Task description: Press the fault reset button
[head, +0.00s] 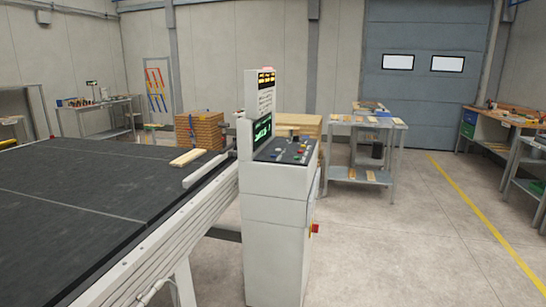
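The control cabinet (276,208) is a light grey pedestal in the middle of the head view, at the right end of the dark conveyor. Its sloped control panel (285,151) carries several small coloured buttons and knobs. They are too small to read, so I cannot tell which one is the fault reset button. A screen with green markings (262,131) stands at the panel's left. A red knob on a yellow base (315,229) sits on the cabinet's right side. Neither of my grippers shows in this view.
The dark conveyor bed (85,190) fills the left, with a wooden board (188,157) on it. A metal cart (364,148) stands behind the cabinet. Workbenches (500,125) line the right wall. The floor (400,245) right of the cabinet is clear.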

